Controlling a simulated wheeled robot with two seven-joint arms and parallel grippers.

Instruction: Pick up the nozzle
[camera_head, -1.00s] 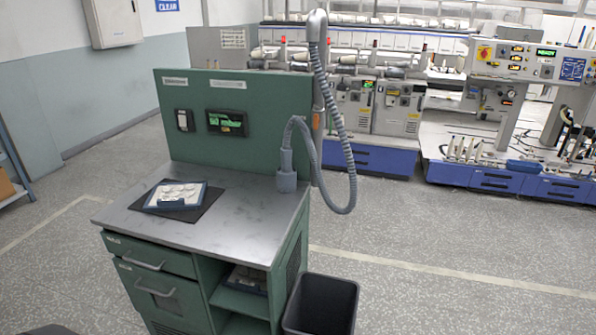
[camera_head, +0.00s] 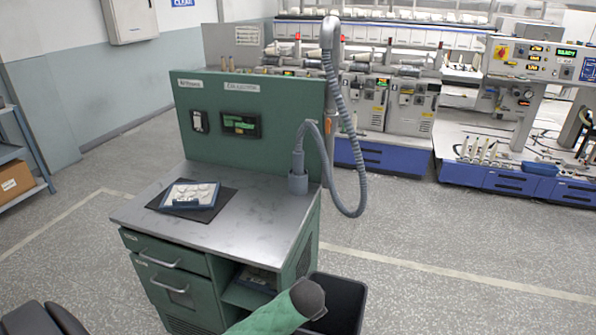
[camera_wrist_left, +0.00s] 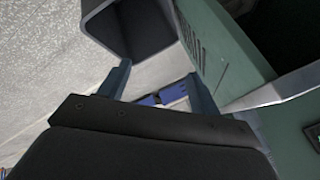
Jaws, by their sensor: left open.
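The nozzle (camera_head: 298,162) is a grey piece at the end of a ribbed grey hose (camera_head: 350,150). It stands upright in a grey cup-shaped holder (camera_head: 298,183) at the right edge of the green workstation's metal top; its lower end is hidden. My left gripper (camera_wrist_left: 160,88) shows in the left wrist view with its two fingers apart and nothing between them. The nozzle does not show in that view. My left gripper's fingers cannot be made out in the head view. My right gripper is not in view.
A dark bin (camera_head: 340,305) stands right of the workstation (camera_head: 250,242); it also shows in the wrist view (camera_wrist_left: 105,30), close to the gripper. A blue-edged tray (camera_head: 190,195) lies on a dark mat. A green arm link (camera_head: 275,315) partly covers the bin. Open floor lies right.

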